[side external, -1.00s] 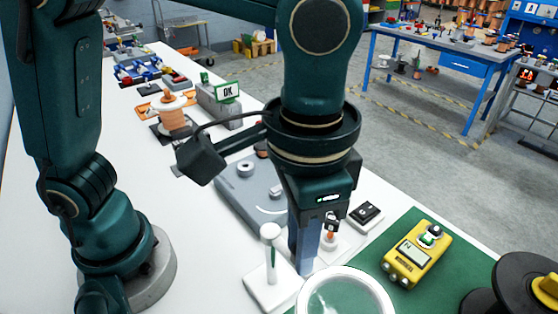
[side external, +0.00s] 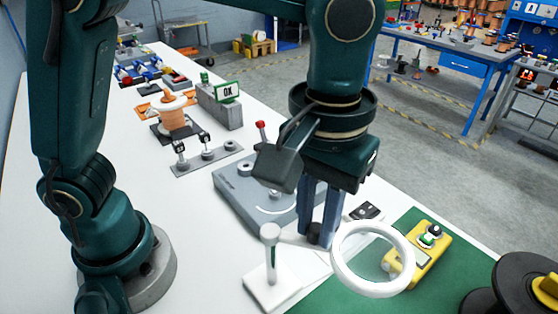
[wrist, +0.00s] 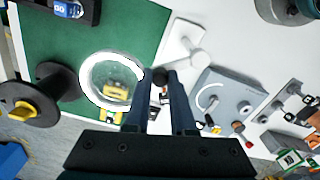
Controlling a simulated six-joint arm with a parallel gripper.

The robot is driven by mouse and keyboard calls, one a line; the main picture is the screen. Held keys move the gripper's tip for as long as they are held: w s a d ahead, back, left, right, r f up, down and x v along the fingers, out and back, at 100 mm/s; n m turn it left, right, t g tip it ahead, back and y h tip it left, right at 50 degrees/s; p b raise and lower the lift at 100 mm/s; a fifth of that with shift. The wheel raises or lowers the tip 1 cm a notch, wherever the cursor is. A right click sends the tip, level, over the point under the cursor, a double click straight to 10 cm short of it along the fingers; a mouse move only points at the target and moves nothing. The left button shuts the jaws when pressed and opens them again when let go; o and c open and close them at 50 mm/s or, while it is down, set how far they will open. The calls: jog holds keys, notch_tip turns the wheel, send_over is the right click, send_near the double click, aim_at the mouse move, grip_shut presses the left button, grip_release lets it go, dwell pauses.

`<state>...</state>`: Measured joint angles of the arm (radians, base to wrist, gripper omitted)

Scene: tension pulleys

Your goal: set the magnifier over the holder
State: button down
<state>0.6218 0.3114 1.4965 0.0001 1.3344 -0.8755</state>
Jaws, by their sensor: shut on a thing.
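The magnifier (side external: 346,279) is a white ring with a clear lens, joined by a white arm to the top of a white post stand (side external: 270,268). In the wrist view its ring (wrist: 83,88) hangs left of my fingers. My gripper (side external: 318,238) is shut on a dark knob on the magnifier's arm, between post and ring; the wrist view shows the same grip (wrist: 161,80).
A grey plate device (side external: 245,195) lies behind my gripper. A small box with a black top (side external: 365,211) is beside it. A large black spool (side external: 510,285) stands at the right. The green mat (side external: 325,297) has bare room at the front.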

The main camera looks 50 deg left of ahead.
jog(key=shift+w+a+r+n, duration=0.1)
jog(key=shift+w+a+n, duration=0.5)
jog(key=shift+n, duration=1.15)
jog(key=shift+w+a+f+n, duration=0.15)
jog(key=shift+a+n, duration=0.7)
jog(key=shift+n, duration=0.85)
jog(key=shift+w+a+r+n, duration=0.15)
jog(key=shift+w+a+n, duration=0.45)
jog(key=shift+n, duration=1.15)
jog(key=shift+s+a, duration=0.2)
jog(key=c, duration=0.8)
grip_release()
jog(key=shift+o, duration=0.2)
jog(key=shift+r, duration=2.5)
